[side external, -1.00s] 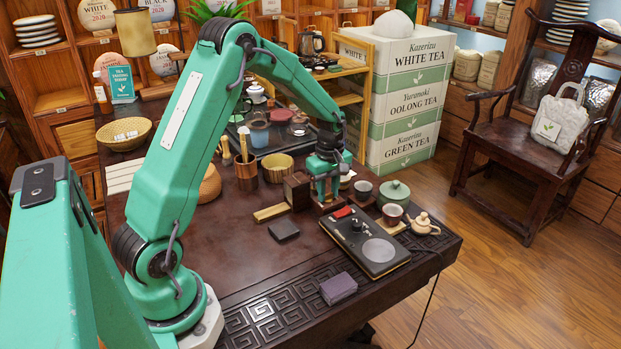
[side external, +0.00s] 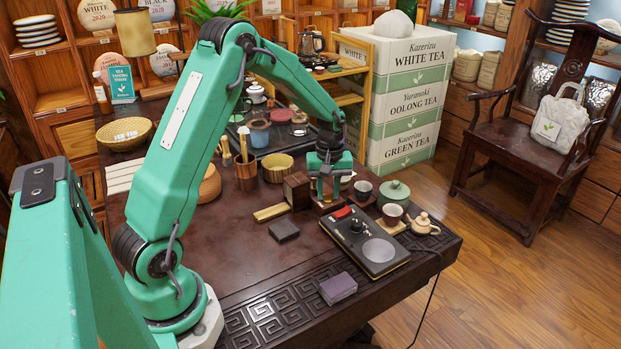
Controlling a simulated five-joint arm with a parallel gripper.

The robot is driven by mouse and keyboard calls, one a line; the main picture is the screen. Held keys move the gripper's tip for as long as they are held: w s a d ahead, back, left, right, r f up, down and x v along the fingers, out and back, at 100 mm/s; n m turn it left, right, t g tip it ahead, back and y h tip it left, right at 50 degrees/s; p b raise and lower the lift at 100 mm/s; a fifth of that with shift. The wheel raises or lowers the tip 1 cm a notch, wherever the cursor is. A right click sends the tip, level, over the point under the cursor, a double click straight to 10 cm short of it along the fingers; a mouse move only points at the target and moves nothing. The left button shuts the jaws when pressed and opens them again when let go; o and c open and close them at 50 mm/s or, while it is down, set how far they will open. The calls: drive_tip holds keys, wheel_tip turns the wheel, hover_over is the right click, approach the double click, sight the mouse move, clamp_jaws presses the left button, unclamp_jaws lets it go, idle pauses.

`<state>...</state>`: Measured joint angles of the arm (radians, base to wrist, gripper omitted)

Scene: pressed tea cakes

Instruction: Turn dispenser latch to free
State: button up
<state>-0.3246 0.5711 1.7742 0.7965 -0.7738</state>
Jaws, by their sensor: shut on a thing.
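The dispenser (side external: 297,191) is a dark brown wooden block standing toward the right of the table, with a low dark wooden part beside it under my gripper. My gripper (side external: 326,196) points straight down just right of the block. It is shut on what appears to be the dispenser latch, which is small and mostly hidden between the fingers. The latch's exact angle cannot be made out.
A black scale-like device (side external: 365,242) lies close in front. A dark flat block (side external: 284,230) lies front left. The near table is fairly clear.

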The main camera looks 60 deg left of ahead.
drive_tip(key=m, duration=1.2)
drive_tip(key=shift+r+m, duration=0.1)
drive_tip(key=shift+m, duration=0.2)
idle(0.3)
drive_tip(key=o, duration=1)
drive_tip(key=shift+r, duration=3.9)
